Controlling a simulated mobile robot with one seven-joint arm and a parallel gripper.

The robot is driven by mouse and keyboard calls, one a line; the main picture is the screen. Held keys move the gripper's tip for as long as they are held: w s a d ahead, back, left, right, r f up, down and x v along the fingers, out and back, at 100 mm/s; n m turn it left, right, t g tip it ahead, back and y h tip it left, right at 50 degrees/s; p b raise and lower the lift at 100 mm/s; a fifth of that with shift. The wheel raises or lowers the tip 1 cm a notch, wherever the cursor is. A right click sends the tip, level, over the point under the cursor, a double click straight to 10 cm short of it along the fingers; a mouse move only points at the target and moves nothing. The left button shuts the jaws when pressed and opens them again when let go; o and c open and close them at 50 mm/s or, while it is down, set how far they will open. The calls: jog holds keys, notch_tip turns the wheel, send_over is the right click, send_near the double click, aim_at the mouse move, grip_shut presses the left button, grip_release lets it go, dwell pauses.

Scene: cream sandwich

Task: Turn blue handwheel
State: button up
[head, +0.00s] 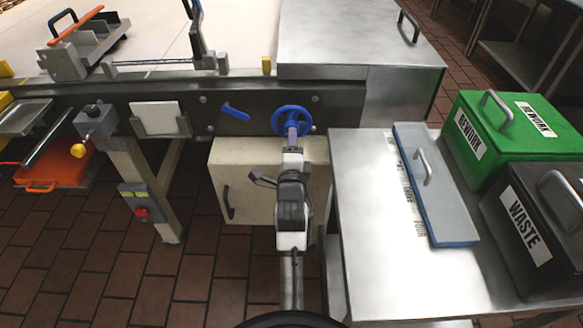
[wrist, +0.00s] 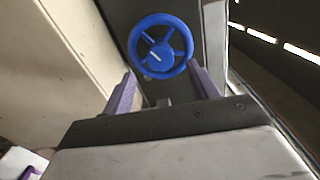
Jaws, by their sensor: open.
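The blue handwheel (head: 278,118) is a spoked ring mounted on the dark front rail of the machine. In the wrist view the handwheel (wrist: 145,62) faces me, with a pale pointer mark on its hub.
A blue lever (head: 236,112) is on the rail left of the wheel. A cream cabinet (head: 240,185) stands below. A steel table (head: 385,265) at right bears a blue-edged lidded tray (head: 446,200), a green REWORK bin (head: 475,125) and a black WASTE bin (head: 515,245).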

jog(key=s+b, duration=0.1)
jog(key=s, duration=0.7)
jog(key=shift+s, duration=0.25)
